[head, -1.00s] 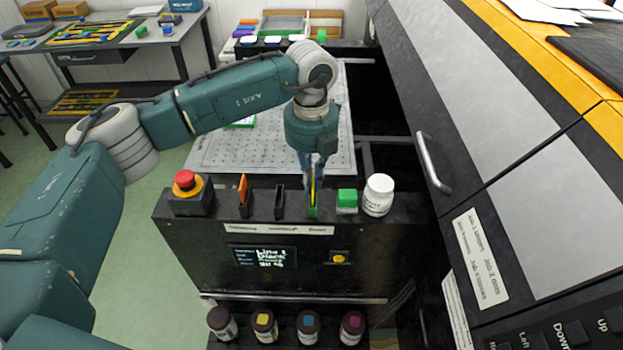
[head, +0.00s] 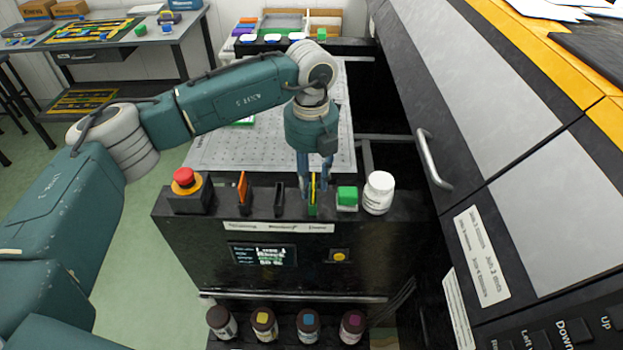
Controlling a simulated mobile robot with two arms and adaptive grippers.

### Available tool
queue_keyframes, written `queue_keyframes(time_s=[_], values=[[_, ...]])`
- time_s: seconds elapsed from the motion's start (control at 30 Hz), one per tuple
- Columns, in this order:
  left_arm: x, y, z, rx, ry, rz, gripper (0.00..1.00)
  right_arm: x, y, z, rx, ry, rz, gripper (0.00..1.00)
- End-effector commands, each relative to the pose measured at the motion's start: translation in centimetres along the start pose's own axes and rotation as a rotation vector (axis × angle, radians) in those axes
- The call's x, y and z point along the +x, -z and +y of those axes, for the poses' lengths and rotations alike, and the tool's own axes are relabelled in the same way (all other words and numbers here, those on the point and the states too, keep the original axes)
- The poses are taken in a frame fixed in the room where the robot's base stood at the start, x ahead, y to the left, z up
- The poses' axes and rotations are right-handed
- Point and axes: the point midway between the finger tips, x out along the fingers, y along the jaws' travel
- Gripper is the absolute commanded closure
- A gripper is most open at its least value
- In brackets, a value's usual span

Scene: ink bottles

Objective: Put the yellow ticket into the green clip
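The yellow ticket (head: 314,188) stands upright in the green clip (head: 312,210) on top of the black machine. My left gripper (head: 314,190) points straight down over it. Its two blue fingers are spread, one on each side of the ticket, with a visible gap to it. The ticket's upper end is partly hidden by the gripper. My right gripper is not in view.
Left of the green clip are a dark clip (head: 279,200) and a clip with an orange ticket (head: 243,187), then a red emergency button (head: 183,177). A green block (head: 347,196) and a white bottle (head: 378,191) stand close on the right. Several brown bottles sit below.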

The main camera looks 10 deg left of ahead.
Motion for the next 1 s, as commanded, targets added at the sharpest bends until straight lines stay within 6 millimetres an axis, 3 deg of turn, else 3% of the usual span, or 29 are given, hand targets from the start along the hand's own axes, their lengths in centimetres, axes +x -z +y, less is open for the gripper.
queue_keyframes(time_s=[0.27,0.7,1.0], values=[[-1.5,-0.1,-0.1,0.000,0.002,-0.002,0.69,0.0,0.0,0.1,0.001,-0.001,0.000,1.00],[-10.2,-0.1,-0.1,0.000,0.001,-0.003,0.69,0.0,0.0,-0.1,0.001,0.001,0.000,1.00],[-12.0,0.0,0.0,0.000,0.000,0.000,0.69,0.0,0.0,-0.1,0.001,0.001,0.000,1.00]])
